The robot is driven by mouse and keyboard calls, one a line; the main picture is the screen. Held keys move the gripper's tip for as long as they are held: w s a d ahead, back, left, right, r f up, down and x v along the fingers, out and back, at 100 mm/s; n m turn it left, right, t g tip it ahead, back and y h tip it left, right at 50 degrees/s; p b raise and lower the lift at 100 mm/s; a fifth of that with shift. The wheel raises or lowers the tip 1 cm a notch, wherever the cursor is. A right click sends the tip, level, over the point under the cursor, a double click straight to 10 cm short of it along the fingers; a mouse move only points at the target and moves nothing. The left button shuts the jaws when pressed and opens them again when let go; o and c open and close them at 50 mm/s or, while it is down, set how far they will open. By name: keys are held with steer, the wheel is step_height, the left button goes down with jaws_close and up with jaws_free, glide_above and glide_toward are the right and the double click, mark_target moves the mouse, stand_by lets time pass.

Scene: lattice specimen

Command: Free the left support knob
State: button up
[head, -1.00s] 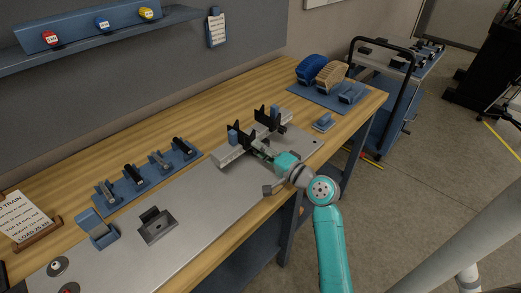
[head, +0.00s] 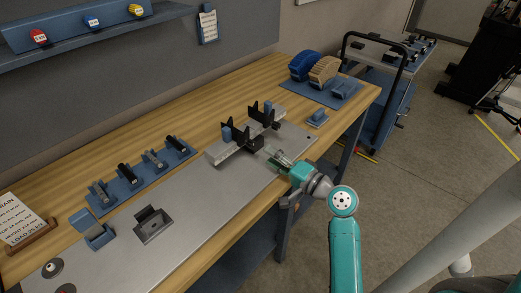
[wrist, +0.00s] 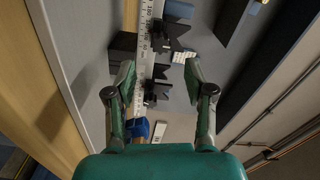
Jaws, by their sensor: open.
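A pale rail (head: 222,153) on the steel plate carries two black notched supports, the left one (head: 239,134) and the right one (head: 255,112). Blue parts show on them, one at the left support (head: 227,134) and one at the right (head: 267,108); I cannot tell which is a knob. My gripper (head: 277,158) is open and empty, in front of the rail and apart from it. In the wrist view the open fingers (wrist: 160,72) frame the scaled rail (wrist: 148,28) and black supports. A blue round part (wrist: 138,129) shows near the left finger.
A blue rack with several tools (head: 145,175) lies left of the rail. A small blue block (head: 317,118) and blue mat (head: 318,94) are to the right. Bare plate lies front left of the rail.

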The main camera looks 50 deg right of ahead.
steer(key=shift+s, duration=2.4)
